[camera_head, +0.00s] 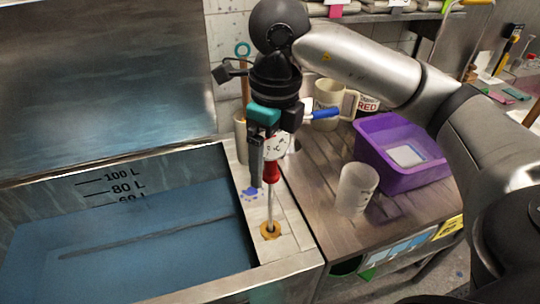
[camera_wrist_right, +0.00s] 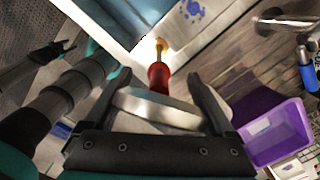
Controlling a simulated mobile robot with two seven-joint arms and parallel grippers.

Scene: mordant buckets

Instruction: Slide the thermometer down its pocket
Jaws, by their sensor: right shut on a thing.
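The thermometer has a round white dial (camera_head: 274,147), a red collar (camera_head: 271,172) and a thin metal stem (camera_head: 270,205). It stands roughly upright. The lower stem meets a brass-coloured ring, the pocket (camera_head: 270,231), on the tank's pale ledge; the tip is hidden. My right gripper (camera_head: 262,165) is shut on the thermometer's head, above the collar. In the right wrist view the metal-edged head (camera_wrist_right: 157,108) sits between the fingers, with the red collar (camera_wrist_right: 158,76) beyond it, toward the ring (camera_wrist_right: 161,45).
A tank of blue liquid (camera_head: 130,240) with litre marks lies left of the ledge. On the wooden table at right are a white cup (camera_head: 357,188), a purple bin (camera_head: 405,175) and a cream mug (camera_head: 330,101).

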